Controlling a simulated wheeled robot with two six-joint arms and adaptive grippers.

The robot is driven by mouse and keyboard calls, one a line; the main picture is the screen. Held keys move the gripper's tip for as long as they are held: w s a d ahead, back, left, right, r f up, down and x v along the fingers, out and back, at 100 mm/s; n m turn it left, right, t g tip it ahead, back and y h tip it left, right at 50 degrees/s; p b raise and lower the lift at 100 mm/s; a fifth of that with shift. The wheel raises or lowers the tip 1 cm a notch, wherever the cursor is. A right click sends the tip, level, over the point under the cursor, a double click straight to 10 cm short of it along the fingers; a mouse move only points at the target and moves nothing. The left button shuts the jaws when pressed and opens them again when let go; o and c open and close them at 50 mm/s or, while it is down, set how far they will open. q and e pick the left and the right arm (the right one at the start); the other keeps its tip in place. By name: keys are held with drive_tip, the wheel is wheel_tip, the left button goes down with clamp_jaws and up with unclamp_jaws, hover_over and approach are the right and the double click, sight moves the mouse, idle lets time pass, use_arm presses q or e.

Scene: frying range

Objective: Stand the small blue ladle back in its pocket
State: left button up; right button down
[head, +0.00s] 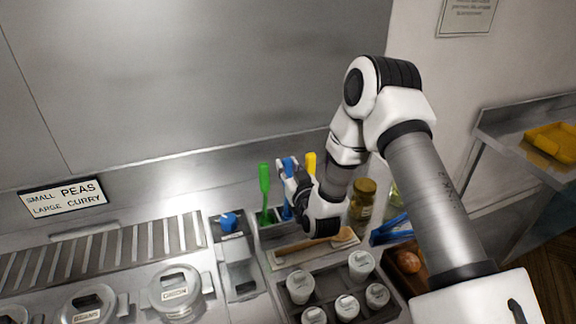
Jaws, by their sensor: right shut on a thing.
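My right gripper (291,187) is shut on the blue ladle (287,212), which it holds upright by the handle. The handle shows above and below the fingers. The ladle is between a green-handled utensil (264,190) on the left and a yellow-handled one (311,162) on the right, over the pocket rack behind the counter. My gripper and wrist cover part of it, and I cannot tell whether its lower end is inside a pocket. My left gripper is not in view.
A tray of white-lidded pots (361,265) stands in front, with a wooden utensil (315,246) behind it. A jar (363,198) is right of my wrist. Lidded wells (180,288) and a slatted rack (100,254) fill the left. A blue knob-like thing (229,221) sits left of the green handle.

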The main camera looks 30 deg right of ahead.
drive_tip(key=shift+s+a, duration=0.1)
drive_tip(key=shift+s, duration=0.2)
drive_tip(key=c, duration=1.3)
unclamp_jaws()
drive_tip(key=shift+f+b, duration=0.1)
drive_tip(key=shift+b, duration=0.2)
drive_tip(key=o, duration=0.4)
drive_tip(key=shift+w+f, duration=0.1)
drive_tip(key=shift+w, duration=0.15)
drive_tip(key=shift+s+r, duration=0.15)
drive_tip(key=shift+r, duration=0.15)
drive_tip(key=shift+s+f, duration=0.1)
drive_tip(key=shift+s, duration=0.25)
drive_tip(key=b+v, duration=0.4)
drive_tip(key=v, duration=0.7)
